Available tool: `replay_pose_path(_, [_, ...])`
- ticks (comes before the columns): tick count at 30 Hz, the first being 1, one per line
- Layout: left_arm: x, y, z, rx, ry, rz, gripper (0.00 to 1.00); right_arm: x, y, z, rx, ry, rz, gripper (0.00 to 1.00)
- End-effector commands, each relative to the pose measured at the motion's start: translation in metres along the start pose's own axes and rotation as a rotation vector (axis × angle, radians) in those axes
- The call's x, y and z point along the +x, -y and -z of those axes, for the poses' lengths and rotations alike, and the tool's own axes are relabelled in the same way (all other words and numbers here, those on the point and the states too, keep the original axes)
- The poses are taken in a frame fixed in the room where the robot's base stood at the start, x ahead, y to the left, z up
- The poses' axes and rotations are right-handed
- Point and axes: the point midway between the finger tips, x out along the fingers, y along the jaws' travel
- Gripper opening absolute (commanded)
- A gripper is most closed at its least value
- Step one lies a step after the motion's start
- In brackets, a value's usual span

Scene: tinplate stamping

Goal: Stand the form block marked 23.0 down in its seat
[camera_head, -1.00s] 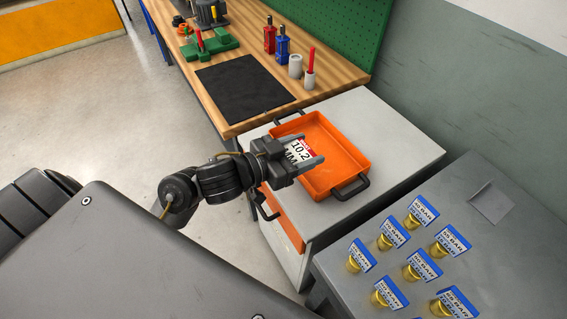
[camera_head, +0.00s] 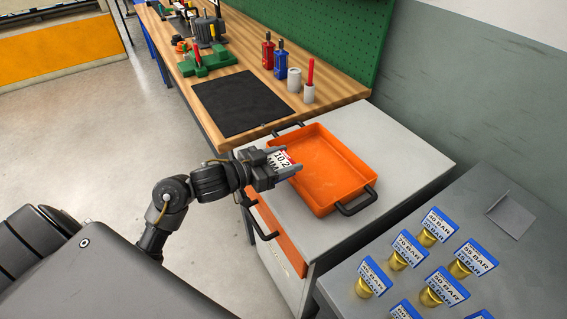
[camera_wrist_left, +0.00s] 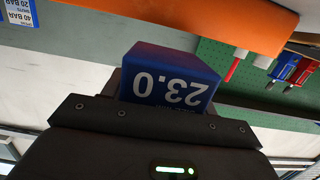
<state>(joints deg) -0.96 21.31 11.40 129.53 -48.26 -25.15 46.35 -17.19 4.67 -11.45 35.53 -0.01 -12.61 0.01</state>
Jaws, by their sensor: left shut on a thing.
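My left gripper (camera_head: 284,165) is shut on a block beside the left rim of the orange tray. In the left wrist view the held form block (camera_wrist_left: 170,85) is blue and shows a white 23.0, upside down in the picture. The fingers hide much of the block there. I cannot make out a seat for the block in these frames. My right gripper is not in view.
The orange tray (camera_head: 370,183) with dark handles sits empty on a light cabinet (camera_head: 412,150). A dark bench (camera_head: 525,185) at right holds several brass pieces with blue-and-white BAR tags. The wooden bench (camera_head: 335,85) carries a black mat (camera_head: 240,103), bottles and a green fixture (camera_head: 205,62).

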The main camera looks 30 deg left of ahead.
Motion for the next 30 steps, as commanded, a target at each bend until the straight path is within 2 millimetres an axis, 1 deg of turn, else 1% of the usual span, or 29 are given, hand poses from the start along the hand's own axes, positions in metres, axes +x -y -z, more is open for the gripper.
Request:
replay_pose_path(1, [0.001, 0.000, -0.005, -0.003, -0.003, 0.001, 0.29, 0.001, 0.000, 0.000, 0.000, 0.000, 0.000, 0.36])
replay_pose_path(3, [0.002, 0.000, -0.008, 0.000, -0.004, 0.001, 0.29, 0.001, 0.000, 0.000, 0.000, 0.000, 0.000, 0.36])
replay_pose_path(11, [0.002, 0.000, -0.009, 0.002, -0.003, 0.001, 0.29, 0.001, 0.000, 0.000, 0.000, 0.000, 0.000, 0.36])
replay_pose_path(21, [0.003, 0.000, -0.019, 0.002, -0.002, 0.001, 0.29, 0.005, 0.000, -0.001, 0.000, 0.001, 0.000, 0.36])
replay_pose_path(22, [0.003, 0.000, -0.019, 0.002, -0.002, 0.000, 0.61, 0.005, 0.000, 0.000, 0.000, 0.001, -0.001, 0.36])
replay_pose_path(26, [0.003, 0.000, -0.018, 0.002, -0.002, 0.000, 0.78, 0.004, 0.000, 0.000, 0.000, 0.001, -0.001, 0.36])
replay_pose_path(27, [0.003, 0.000, -0.018, 0.002, -0.002, 0.000, 0.80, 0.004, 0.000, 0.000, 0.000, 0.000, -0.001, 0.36])
replay_pose_path(30, [0.003, 0.000, -0.018, 0.002, -0.002, 0.000, 0.80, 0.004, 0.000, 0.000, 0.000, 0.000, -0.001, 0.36])
